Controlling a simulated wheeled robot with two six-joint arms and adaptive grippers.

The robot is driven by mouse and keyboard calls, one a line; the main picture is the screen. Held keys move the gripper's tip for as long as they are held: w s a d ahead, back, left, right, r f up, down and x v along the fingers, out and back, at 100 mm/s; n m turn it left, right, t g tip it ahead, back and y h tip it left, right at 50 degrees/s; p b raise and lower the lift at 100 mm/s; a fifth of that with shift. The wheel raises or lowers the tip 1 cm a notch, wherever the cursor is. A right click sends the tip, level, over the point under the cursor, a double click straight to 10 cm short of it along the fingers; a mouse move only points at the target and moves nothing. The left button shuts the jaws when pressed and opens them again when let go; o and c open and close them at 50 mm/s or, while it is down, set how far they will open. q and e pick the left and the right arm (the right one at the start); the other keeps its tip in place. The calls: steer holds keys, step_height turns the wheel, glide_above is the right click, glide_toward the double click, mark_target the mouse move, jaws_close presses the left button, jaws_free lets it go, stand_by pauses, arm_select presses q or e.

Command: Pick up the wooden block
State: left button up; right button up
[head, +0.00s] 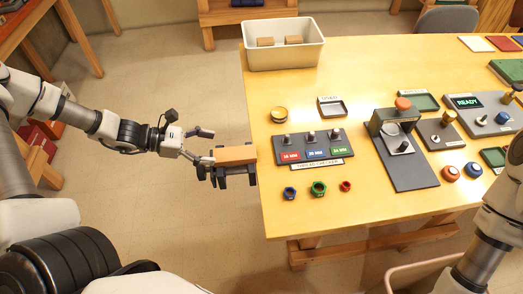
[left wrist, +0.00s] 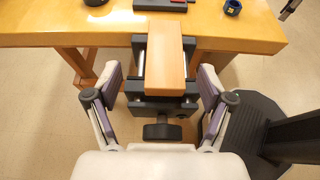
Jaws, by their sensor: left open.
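The wooden block (head: 236,155) is an orange-brown bar lying on a dark vise (head: 234,174) at the table's left edge. In the left wrist view the block (left wrist: 165,62) points away from me, with the vise (left wrist: 163,106) around and below its near end. My left gripper (head: 206,146) is open just left of the block. In the left wrist view its fingers (left wrist: 160,92) stand wide apart on both sides of the vise, not touching the block. My right arm shows at the right, but its gripper is out of view.
A white bin (head: 283,56) at the table's back left corner holds two similar brown blocks (head: 294,39). A thread checker (head: 308,147), coloured rings (head: 319,188) and a grey press-like fixture (head: 404,146) stand on the yellow table (head: 350,75).

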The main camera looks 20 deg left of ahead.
mark_target(233, 154)
arm_select(q)
steer(key=shift+w+d+f+b, duration=0.3)
steer(key=shift+d+f+b, duration=0.3)
steer(key=shift+d+b, duration=0.25)
steer(key=shift+w+f+b, duration=0.1)
steer(key=shift+f+b, duration=0.05)
steer(key=shift+b, duration=0.15)
steer(key=shift+w+d+f, duration=0.1)
steer(key=shift+d+f, duration=0.1)
steer(key=shift+d, duration=0.15)
steer(key=b+x, duration=0.1)
steer(key=x, duration=0.3)
steer(key=shift+d, duration=0.45)
steer(key=shift+a, duration=0.15)
steer(key=c, duration=1.3)
